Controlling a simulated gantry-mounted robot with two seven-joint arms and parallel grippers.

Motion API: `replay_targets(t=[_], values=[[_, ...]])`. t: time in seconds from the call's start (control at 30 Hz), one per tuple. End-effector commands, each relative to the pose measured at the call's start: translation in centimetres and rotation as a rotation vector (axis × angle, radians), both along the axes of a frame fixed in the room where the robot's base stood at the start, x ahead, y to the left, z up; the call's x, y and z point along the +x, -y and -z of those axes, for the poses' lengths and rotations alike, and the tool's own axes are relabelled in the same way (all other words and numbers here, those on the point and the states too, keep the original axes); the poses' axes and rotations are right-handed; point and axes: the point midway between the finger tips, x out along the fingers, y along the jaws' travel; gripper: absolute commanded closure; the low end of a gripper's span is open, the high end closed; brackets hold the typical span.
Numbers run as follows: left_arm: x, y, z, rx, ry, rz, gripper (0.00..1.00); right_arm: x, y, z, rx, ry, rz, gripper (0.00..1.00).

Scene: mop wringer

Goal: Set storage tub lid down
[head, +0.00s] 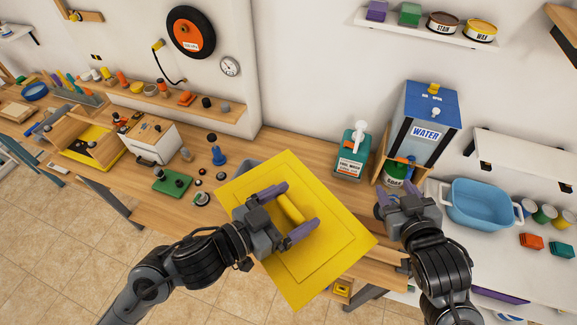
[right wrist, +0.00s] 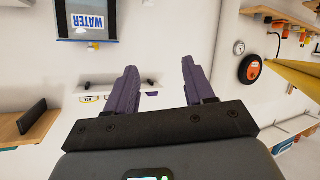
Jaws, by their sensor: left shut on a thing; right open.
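The storage tub lid (head: 335,253) is a flat yellow square with a raised inner panel and a yellow handle bar (head: 291,208). My left gripper (head: 295,214) is shut on the handle, and the lid is tilted over the front of the wooden bench. A grey rim (head: 247,167), perhaps the tub, shows behind the lid's upper edge; the lid hides the rest. My right gripper (head: 394,192) is open and empty, to the right of the lid, in front of the blue water container. In the right wrist view, its two purple fingers (right wrist: 157,88) stand apart with nothing between them.
The blue water container (head: 427,118), a teal pump bottle (head: 352,152) and a green can (head: 396,171) stand behind the right gripper. A blue basin (head: 481,203) and several cups are at right.

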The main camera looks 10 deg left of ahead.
Motion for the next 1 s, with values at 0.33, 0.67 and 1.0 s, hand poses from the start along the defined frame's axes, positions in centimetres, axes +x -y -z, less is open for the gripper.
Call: replay_targets(t=[0.33,0.67,1.0], values=[[0.0,0.0,0.0,-0.001,0.001,0.0,0.39,2.9,-12.2,-15.4,-0.134,0.465,-0.358,0.47],[0.0,0.0,-0.1,-0.001,0.001,0.0,0.39,-4.4,-28.3,-23.6,-0.431,0.927,-0.835,0.47],[0.0,0.0,0.0,-0.001,0.001,0.0,0.39,-16.4,-40.5,-21.9,-0.862,1.406,-1.42,0.47]])
